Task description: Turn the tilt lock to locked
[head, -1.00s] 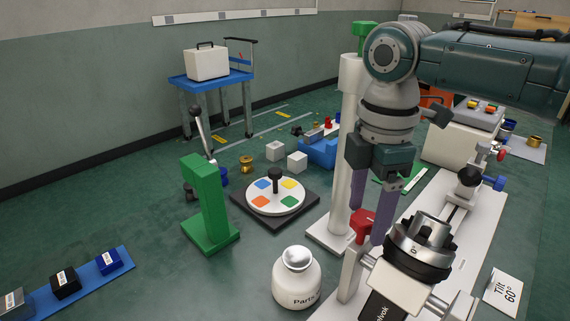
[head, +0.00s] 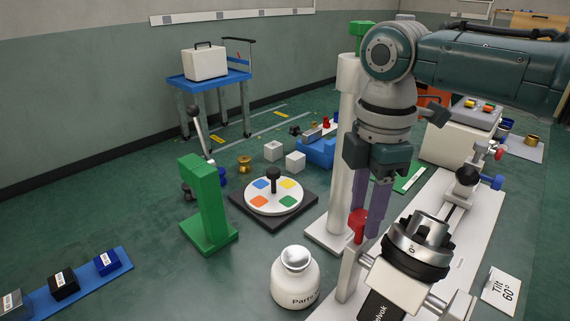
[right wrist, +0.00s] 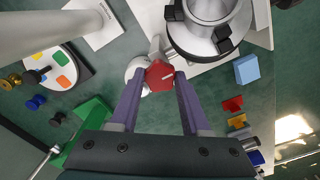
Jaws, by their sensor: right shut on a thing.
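The red knob (head: 357,224), which I take to be the tilt lock, sits at the upper left of the white tilting fixture (head: 394,285). The fixture carries a round metal chuck (head: 419,240) with a dark ring. My right gripper (head: 367,228) reaches down from above and is shut on the red knob. In the right wrist view the knob (right wrist: 159,76) is between the two purple fingertips (right wrist: 160,83), and a short pale line marks its face. I cannot read any locked or unlocked mark. My left gripper is not in view.
A white card reading "Tilt 60°" (head: 501,291) lies right of the fixture. A white post (head: 343,150) stands close behind the right gripper. A white jar (head: 296,278) and a green stand (head: 207,210) are to the left.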

